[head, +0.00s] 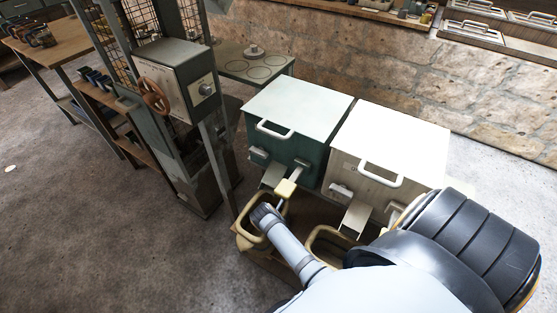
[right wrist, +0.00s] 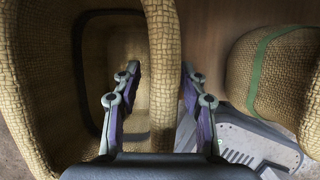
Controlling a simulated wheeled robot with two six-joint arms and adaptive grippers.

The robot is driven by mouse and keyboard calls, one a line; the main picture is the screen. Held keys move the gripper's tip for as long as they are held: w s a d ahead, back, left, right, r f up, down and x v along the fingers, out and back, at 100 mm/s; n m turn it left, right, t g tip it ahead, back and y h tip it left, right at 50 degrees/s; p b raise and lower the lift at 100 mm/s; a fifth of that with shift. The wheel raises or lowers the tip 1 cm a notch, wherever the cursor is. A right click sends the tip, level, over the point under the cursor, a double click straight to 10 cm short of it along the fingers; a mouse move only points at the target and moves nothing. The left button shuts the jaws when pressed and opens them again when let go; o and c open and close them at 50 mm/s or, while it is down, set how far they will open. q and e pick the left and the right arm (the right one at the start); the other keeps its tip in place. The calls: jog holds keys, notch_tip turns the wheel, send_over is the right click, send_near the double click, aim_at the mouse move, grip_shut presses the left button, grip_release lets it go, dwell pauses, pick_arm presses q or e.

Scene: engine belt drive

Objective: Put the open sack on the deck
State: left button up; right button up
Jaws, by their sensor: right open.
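An open woven sack (head: 242,238) with a pale rim stands below the green bin. In the right wrist view the open sack (right wrist: 40,70) fills the left side, its dark inside visible. My right gripper (right wrist: 160,72) is open, with one finger inside the sack and one outside, the sack's wall between them. In the head view my right arm reaches down to this sack and its fingers are hidden. I cannot tell which surface is the deck. My left gripper is not in view.
A green bin (head: 298,108) and a white bin (head: 390,138) have front handles and chutes. A second sack (head: 318,236) is below the white one. A rounded sack with a green stripe (right wrist: 285,70) lies close right of my gripper. A post with a red handwheel (head: 153,97) stands left.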

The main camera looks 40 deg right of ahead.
jog(key=p+v, duration=0.2)
jog(key=v, duration=0.5)
jog(key=shift+a+r+p, duration=0.1)
jog(key=shift+r+p, duration=0.15)
jog(key=shift+p, duration=0.15)
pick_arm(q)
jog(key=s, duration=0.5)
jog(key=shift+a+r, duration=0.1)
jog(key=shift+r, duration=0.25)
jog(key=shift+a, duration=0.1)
pick_arm(e)
jog(key=shift+f, duration=0.1)
